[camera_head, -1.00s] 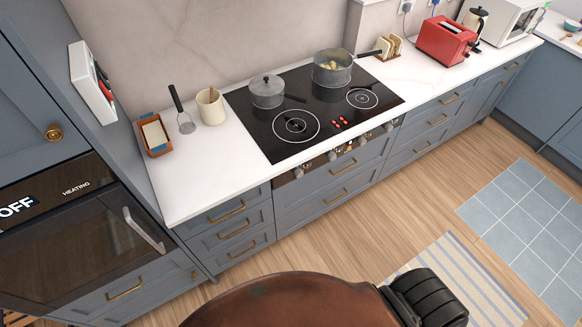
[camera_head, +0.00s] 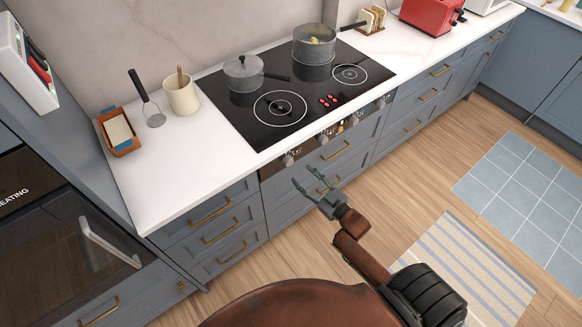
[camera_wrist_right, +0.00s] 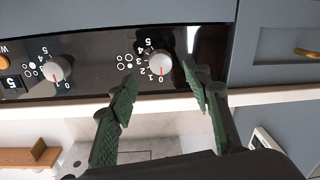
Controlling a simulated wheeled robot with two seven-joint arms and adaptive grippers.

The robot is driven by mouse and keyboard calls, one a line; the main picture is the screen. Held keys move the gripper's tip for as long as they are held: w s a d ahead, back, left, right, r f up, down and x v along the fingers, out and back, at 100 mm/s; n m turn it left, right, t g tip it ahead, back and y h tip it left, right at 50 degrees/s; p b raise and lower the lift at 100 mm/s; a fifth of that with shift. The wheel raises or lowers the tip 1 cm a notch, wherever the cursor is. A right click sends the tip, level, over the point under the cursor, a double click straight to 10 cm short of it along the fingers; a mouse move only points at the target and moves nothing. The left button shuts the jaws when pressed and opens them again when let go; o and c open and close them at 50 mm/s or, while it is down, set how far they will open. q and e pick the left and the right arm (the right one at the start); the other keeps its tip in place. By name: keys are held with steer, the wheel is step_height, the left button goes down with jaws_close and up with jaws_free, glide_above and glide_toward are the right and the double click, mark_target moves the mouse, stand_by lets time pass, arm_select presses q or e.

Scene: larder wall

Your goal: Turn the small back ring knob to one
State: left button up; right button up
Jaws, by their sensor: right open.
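The hob's control panel (camera_head: 270,171) runs along its front edge with several silver knobs. The leftmost knob (camera_head: 288,160) shows in the right wrist view (camera_wrist_right: 158,65), upside down there, with a 0 to 5 scale; its red mark is by the 0. My right gripper (camera_head: 310,179) is open and empty in front of the panel. In the wrist view its fingers (camera_wrist_right: 158,76) flank the leftmost knob, apparently apart from it. My left gripper is out of view.
A lidded pot (camera_head: 243,74) and an open pot (camera_head: 314,45) stand on the hob (camera_head: 240,118), handles pointing right. Four red lights glow on the glass. Drawers with brass handles (camera_head: 335,150) lie below the panel.

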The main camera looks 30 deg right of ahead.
mark_target(291, 164)
steer(key=w, duration=0.4)
steer(key=w+a, duration=0.1)
steer(key=w, duration=0.1)
steer(key=shift+b, duration=0.4)
steer(key=shift+w, duration=0.65)
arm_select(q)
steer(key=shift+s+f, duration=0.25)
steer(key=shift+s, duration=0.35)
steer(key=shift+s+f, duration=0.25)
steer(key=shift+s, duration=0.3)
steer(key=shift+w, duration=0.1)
arm_select(e)
steer(key=shift+c, duration=0.4)
steer(key=shift+c, duration=0.8)
steer(key=c, duration=0.9)
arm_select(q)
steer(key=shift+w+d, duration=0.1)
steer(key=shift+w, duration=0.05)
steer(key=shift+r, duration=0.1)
